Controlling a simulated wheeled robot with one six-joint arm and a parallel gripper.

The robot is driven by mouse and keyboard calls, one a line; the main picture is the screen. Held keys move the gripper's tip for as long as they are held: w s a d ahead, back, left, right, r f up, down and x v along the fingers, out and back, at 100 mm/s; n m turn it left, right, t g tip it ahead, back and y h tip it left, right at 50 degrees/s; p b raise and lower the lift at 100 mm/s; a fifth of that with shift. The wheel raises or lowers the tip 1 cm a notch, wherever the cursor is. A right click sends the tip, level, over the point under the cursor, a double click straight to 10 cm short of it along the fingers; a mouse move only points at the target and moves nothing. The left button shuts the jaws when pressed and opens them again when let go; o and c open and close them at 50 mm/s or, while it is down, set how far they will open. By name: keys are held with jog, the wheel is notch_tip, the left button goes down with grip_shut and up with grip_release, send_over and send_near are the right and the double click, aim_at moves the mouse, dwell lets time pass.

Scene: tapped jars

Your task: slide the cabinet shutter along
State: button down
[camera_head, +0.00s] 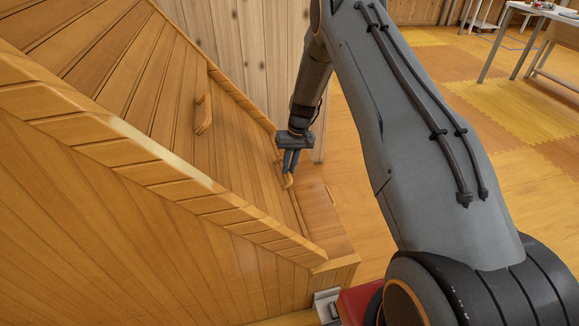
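The wooden cabinet (150,200) fills the left of the view, with slatted light-brown panels. A slatted shutter panel (235,135) lies in its recessed face, with one wooden handle (203,115) at its left. A second, smaller wooden handle (288,182) sits near the cabinet's right end. The fingers look close together. At this size I cannot tell whether they grip the handle, touch it or stand just beside it.
A thick slatted cabinet edge (170,175) runs diagonally between my body and the handles. A plank wall (250,45) stands behind the cabinet. The floor (500,150) at the right is open, with tables (545,12) at the far top right.

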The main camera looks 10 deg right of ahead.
jog(key=a+r+p, duration=0.4)
jog(key=a+r, duration=0.6)
jog(key=r, duration=0.4)
jog(key=a+r+p, duration=0.5)
jog(key=a+r, duration=0.4)
jog(key=r, duration=0.5)
jog(key=shift+a+r, duration=0.15)
jog(key=shift+a, duration=0.2)
jog(key=shift+r, duration=0.1)
jog(key=c, duration=1.8)
grip_release()
jog(key=shift+a, duration=0.15)
jog(key=shift+o, duration=0.2)
notch_tip(320, 180, up, 8)
jog(key=d, duration=0.1)
jog(key=shift+d+f+b, duration=0.2)
jog(key=shift+d+b, duration=0.1)
jog(key=shift+d, duration=0.05)
